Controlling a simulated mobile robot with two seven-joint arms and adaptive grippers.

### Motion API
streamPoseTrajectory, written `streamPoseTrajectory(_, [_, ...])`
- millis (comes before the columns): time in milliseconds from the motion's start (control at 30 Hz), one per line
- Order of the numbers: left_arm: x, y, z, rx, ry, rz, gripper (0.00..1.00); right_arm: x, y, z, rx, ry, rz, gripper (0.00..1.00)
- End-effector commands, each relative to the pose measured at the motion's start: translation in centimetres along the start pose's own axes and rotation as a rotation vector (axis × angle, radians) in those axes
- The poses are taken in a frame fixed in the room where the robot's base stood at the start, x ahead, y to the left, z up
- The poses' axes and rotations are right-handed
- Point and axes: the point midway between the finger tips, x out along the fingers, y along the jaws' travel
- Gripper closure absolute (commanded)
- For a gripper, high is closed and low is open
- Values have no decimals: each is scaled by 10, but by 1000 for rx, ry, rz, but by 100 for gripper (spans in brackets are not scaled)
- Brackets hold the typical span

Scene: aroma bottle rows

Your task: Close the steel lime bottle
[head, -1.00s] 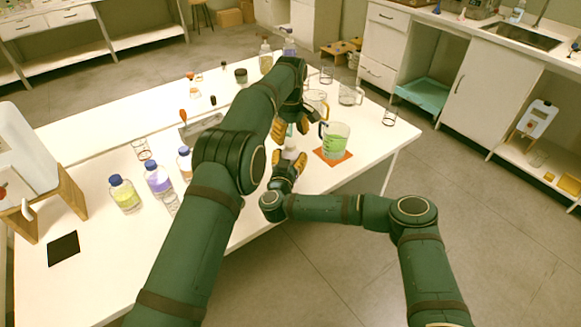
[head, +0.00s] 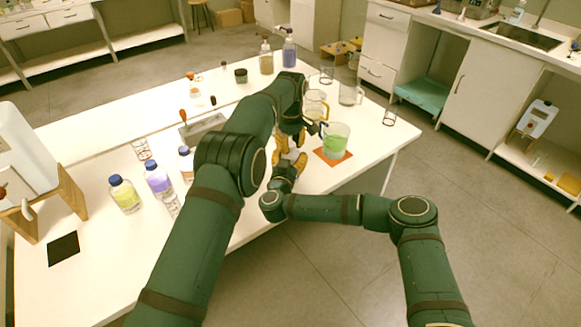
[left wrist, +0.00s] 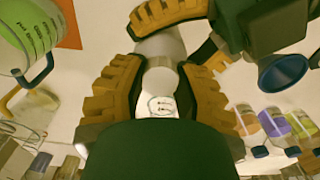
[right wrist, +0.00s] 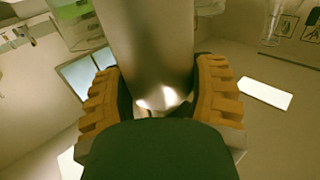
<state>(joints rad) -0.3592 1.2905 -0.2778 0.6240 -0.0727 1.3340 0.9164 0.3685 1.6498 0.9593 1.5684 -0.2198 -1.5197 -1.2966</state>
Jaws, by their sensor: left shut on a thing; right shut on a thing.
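The steel bottle is a smooth grey cylinder in the right wrist view (right wrist: 148,45), between the finger pads of my right gripper (right wrist: 160,95). In the head view, my right gripper (head: 287,163) holds it near the table's front edge, and a pale part of the bottle (head: 291,153) shows. My left gripper (head: 289,141) is right above it, fingers pointing down. In the left wrist view, my left gripper (left wrist: 160,85) is shut on a pale cap with a drawn mark (left wrist: 160,105), in line with the bottle (left wrist: 162,45). Whether cap and bottle touch is unclear.
A beaker of green liquid (head: 336,141) stands on an orange mat (head: 333,157) just right of the grippers. Capped bottles, yellow (head: 124,194) and purple (head: 158,178), stand on the left of the table. A grey tray (head: 203,127) lies behind my left arm.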

Motion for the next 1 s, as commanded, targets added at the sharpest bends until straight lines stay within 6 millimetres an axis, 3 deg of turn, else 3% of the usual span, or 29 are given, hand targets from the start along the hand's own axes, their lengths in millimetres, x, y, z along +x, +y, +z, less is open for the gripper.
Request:
streamPoseTrajectory(267, [0,0,0,54,0,1,100,0,0,0,0,0,0,100])
streamPoseTrajectory(800, [0,0,0,992,1,2,100,0,0,0,0,0,0,100])
streamPoseTrajectory(1000, [1,0,0,1041,1,1,100,0,0,0,0,1,0,100])
